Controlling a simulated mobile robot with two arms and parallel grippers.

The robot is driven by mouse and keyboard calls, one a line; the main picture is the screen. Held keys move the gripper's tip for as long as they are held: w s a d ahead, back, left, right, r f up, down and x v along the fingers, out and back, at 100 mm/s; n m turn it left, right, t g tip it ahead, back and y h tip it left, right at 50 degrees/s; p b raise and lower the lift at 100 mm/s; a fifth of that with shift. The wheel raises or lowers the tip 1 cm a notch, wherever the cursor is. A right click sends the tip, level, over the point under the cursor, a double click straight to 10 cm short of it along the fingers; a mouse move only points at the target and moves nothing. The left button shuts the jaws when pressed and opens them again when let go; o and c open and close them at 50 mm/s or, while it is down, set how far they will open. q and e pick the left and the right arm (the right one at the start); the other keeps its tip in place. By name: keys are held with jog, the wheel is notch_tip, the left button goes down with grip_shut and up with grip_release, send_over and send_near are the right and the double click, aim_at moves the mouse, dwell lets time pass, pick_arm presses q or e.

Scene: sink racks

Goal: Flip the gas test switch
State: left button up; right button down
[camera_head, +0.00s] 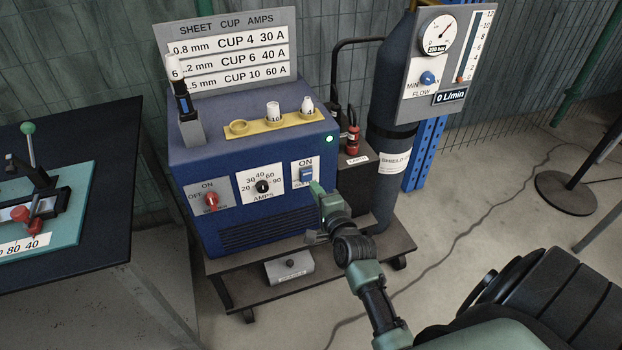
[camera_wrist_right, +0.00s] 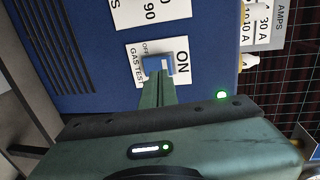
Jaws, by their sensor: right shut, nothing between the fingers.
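The gas test switch (camera_head: 306,174) is a blue rocker on a white plate marked ON, at the right of the blue welding machine's front. It also shows in the right wrist view (camera_wrist_right: 158,64), on a plate reading GAS TEST, OFF and ON. My right gripper (camera_head: 316,187) is shut and empty, its tip at the lower right of the switch. In the right wrist view its closed fingers (camera_wrist_right: 157,82) reach the switch and overlap its edge; whether they touch cannot be told. My left gripper is not in view.
The amps dial (camera_head: 263,186) and red switch (camera_head: 211,200) are left of the switch. A green lamp (camera_head: 329,139) glows above it. The gas cylinder (camera_head: 393,130) stands close on the right, its gauge panel (camera_head: 440,60) reading 0 L/min. A dark workbench (camera_head: 110,130) is at left.

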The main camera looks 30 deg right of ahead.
aim_at(307, 172)
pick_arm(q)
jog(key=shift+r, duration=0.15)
pick_arm(e)
jog(key=shift+w+d+r, duration=0.1)
jog(key=shift+w+d, duration=0.05)
jog(key=shift+w, duration=0.5)
jog(key=shift+w+d+r, duration=0.1)
jog(key=shift+w+d, duration=0.1)
jog(key=shift+w, duration=0.5)
jog(key=shift+w+d+r, duration=0.1)
jog(key=shift+w+d, duration=0.05)
jog(key=shift+w, duration=0.5)
pick_arm(q)
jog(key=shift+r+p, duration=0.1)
jog(key=shift+p, duration=0.2)
pick_arm(e)
jog(key=shift+w+g+p, duration=0.25)
jog(key=shift+g+p, duration=0.05)
jog(key=shift+p, duration=0.6)
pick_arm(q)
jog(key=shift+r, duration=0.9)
pick_arm(e)
jog(key=shift+d, duration=0.1)
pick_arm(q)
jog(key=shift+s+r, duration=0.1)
